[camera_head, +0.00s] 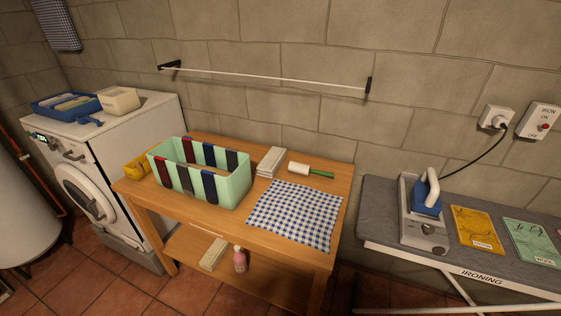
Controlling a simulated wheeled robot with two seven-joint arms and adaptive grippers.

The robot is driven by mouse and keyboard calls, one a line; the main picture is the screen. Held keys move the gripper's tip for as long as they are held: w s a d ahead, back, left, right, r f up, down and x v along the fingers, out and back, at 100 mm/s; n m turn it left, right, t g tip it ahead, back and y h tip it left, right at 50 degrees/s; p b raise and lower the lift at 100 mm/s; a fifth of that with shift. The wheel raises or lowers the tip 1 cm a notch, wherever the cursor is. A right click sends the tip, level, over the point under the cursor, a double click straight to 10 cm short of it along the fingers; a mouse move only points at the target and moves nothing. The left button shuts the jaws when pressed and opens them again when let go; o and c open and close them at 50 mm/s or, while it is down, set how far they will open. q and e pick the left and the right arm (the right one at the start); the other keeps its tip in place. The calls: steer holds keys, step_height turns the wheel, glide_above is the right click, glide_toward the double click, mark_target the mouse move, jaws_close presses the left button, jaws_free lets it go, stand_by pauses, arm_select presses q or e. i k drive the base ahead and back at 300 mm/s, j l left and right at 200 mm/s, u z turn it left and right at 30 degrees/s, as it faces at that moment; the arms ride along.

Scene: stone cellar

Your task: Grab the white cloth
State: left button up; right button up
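A folded off-white cloth stack (270,162) lies at the back of the wooden table, just right of the mint-green basket (208,183). Another pale folded item (214,254) lies on the table's lower shelf; I cannot tell if it is cloth. A blue-and-white checked cloth (295,215) lies flat on the right half of the tabletop. Neither of my grippers is in view.
The wooden table (250,236) also holds a lint roller (298,168) with a green handle and a yellow item (138,165). A washing machine (105,150) stands left. An ironing board (385,215) with an iron (427,195) stands right. A rail (265,78) crosses the wall.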

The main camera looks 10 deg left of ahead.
mark_target(268, 167)
steer(key=i+l+u, duration=0.1)
steer(key=l, duration=0.5)
steer(key=i+l+u, duration=0.1)
steer(key=l, duration=0.45)
steer(key=i+l+u, duration=0.1)
steer(key=l, duration=0.5)
